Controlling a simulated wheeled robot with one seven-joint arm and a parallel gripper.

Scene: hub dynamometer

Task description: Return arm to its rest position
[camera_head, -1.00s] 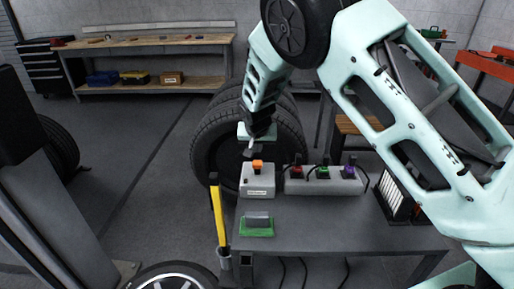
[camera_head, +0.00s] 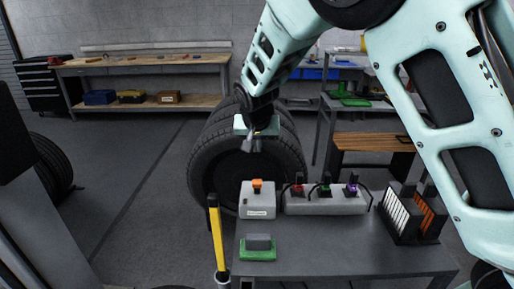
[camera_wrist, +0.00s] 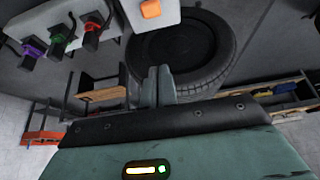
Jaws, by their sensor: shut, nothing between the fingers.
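My gripper (camera_head: 253,142) is raised in the head view, in front of the stacked tires and above the back edge of the grey table (camera_head: 330,250). In the wrist view my gripper's two fingers (camera_wrist: 157,84) are together and hold nothing. My pale green arm comes in from the upper right and hides part of the background. A grey box with an orange switch (camera_head: 257,200) stands on the table below my gripper, apart from it. The orange switch also shows at the top of the wrist view (camera_wrist: 151,9).
A grey strip with red, green and purple plugs (camera_head: 325,201) stands right of the box. A green pad with a grey block (camera_head: 258,248) lies in front. A yellow-handled tool (camera_head: 217,240) stands at the table's left edge. Tires (camera_head: 205,160) stand behind.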

